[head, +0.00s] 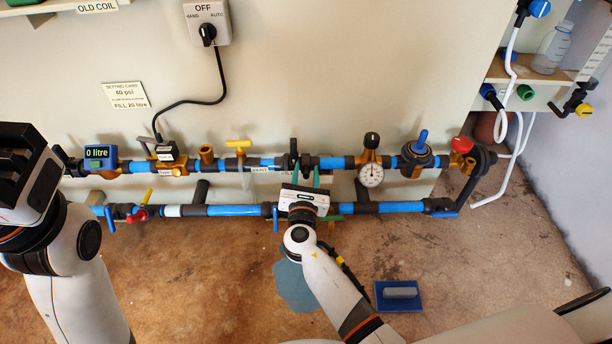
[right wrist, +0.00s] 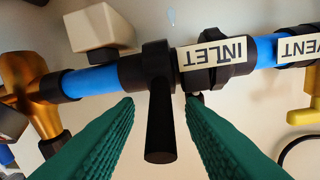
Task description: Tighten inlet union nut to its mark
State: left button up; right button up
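The black inlet union nut (right wrist: 156,62) sits on the blue pipe beside an upside-down INLET label (right wrist: 217,54) in the right wrist view. A thick black bar (right wrist: 161,128) on the nut points toward the camera. My right gripper (right wrist: 160,100) is open, its green fingers on either side of the bar with gaps showing. In the head view my right gripper (head: 307,174) is at the upper pipe, partly hiding the nut area. My left gripper (head: 22,165) is at the far left, away from the nut; its fingers are unclear. I cannot make out the tightening mark.
A pressure gauge (head: 371,175) and red-capped valve (head: 461,145) are to the right on the upper pipe. A yellow valve (head: 238,145) is to the left. The lower blue pipe (head: 235,210) runs below.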

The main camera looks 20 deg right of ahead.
jog(key=shift+w, duration=0.1)
grip_shut()
dwell(0.3)
